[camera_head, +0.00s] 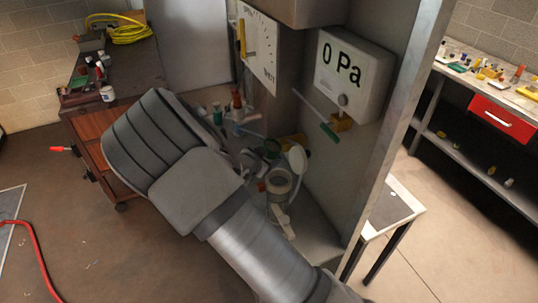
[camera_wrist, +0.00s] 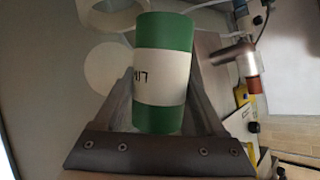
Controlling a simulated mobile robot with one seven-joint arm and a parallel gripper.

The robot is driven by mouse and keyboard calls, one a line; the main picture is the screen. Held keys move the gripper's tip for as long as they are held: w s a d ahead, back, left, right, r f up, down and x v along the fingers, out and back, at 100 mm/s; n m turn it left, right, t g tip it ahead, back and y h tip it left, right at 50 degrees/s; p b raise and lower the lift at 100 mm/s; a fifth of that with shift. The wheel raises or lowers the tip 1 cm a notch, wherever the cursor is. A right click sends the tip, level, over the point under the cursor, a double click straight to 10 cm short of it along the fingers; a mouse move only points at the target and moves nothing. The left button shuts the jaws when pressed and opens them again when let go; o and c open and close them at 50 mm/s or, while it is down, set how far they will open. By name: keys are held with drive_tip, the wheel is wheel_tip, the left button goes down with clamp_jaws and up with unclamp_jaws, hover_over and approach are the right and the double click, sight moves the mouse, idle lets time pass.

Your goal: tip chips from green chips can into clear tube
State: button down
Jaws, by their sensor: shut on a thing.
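A green can (camera_wrist: 165,35) with a white label band stands between the two fingers of my gripper (camera_wrist: 168,95) in the wrist view. The gripper is shut on it. A pale, open-topped cylinder (camera_wrist: 108,14), likely the clear tube, shows at the top left, beside the can and apart from it in the picture. The can's opening and any chips are hidden from this side. I cannot surely pick out the tube there.
A cabinet wall with a "0 Pa" gauge (camera_head: 343,75) and a green-tipped rod (camera_head: 328,131) stands close on the right. Small bottles (camera_head: 218,113) stand behind my arm. A wooden drawer unit (camera_head: 95,145) is at left. A pale disc (camera_wrist: 108,64) lies behind the can.

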drive_tip(key=m+y, duration=0.2)
drive_tip(key=y, duration=0.1)
drive_tip(key=shift+w+a, duration=0.1)
drive_tip(key=shift+a, duration=0.3)
drive_tip(key=shift+a+f+m+b, duration=0.15)
drive_tip(key=shift+m+b, duration=0.25)
drive_tip(key=shift+b, duration=0.45)
drive_tip(key=shift+a+f+y+b, duration=0.1)
drive_tip(key=shift+y+b, duration=0.4)
drive_tip(key=shift+b, duration=0.35)
drive_tip(key=shift+m+y+b, duration=0.3)
drive_tip(key=shift+m+b, duration=0.1)
drive_tip(key=shift+b, duration=0.4)
drive_tip(key=y+b, duration=0.1)
drive_tip(key=b, duration=0.3)
drive_tip(key=m+y+b, duration=0.1)
drive_tip(key=b, duration=0.4)
drive_tip(key=shift+f, duration=0.25)
drive_tip(key=shift+d+r+m, duration=0.1)
drive_tip(key=shift+d+m, duration=0.15)
drive_tip(key=shift+m, duration=0.05)
